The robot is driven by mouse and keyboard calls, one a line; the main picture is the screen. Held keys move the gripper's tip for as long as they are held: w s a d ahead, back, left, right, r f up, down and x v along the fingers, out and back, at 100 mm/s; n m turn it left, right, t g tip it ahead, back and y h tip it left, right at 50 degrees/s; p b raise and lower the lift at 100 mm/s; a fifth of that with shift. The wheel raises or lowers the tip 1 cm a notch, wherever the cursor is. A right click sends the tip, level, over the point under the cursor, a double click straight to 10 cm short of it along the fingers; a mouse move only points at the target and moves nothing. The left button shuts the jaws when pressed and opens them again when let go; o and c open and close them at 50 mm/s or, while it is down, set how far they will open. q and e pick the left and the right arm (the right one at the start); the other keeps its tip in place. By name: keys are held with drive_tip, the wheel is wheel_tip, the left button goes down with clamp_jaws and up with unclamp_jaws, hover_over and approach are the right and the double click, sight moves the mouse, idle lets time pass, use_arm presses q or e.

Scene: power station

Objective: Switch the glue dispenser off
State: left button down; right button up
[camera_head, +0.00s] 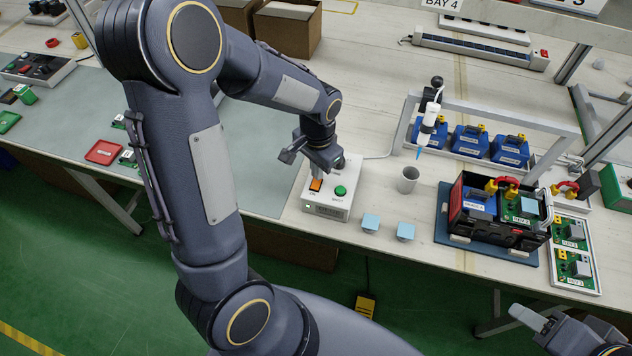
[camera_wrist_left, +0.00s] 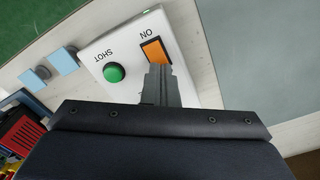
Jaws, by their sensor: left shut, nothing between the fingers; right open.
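The glue dispenser (camera_head: 328,208) is a white box on the bench with an orange rocker switch (camera_head: 316,184) marked ON and a round green button (camera_head: 340,191) marked SHOT. The left wrist view also shows the orange switch (camera_wrist_left: 154,50) and the green button (camera_wrist_left: 114,72). My left gripper (camera_head: 318,172) is shut and empty, pointing down just behind the switch. In the left wrist view its fingertips (camera_wrist_left: 157,68) overlap the near end of the switch; I cannot tell whether they touch. My right gripper (camera_head: 530,318) is open at the lower right, away from the dispenser.
A black crate (camera_head: 490,232) of parts sits further right. A grey mat (camera_head: 240,150) lies to the left.

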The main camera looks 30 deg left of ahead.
use_arm(q)
drive_tip(key=shift+f+b, duration=0.45)
drive_tip(key=shift+f, duration=0.2)
drive_tip(key=shift+r, duration=0.1)
drive_tip(key=shift+r+p, duration=2.9)
drive_tip(key=shift+r, duration=0.6)
drive_tip(key=s+d+r+n+t+h, duration=0.2)
drive_tip(key=s+r, duration=0.4)
drive_tip(key=s, duration=0.2)
drive_tip(key=s+d+r+n+t+h, duration=0.1)
drive_tip(key=s+d+r+n+t, duration=0.1)
drive_tip(key=s+r, duration=0.4)
drive_tip(key=s+n+t, duration=0.1)
drive_tip(key=s, duration=0.2)
drive_tip(key=shift+r+t+h, duration=0.15)
drive_tip(key=shift+t+h, duration=0.15)
drive_tip(key=shift+h, duration=0.1)
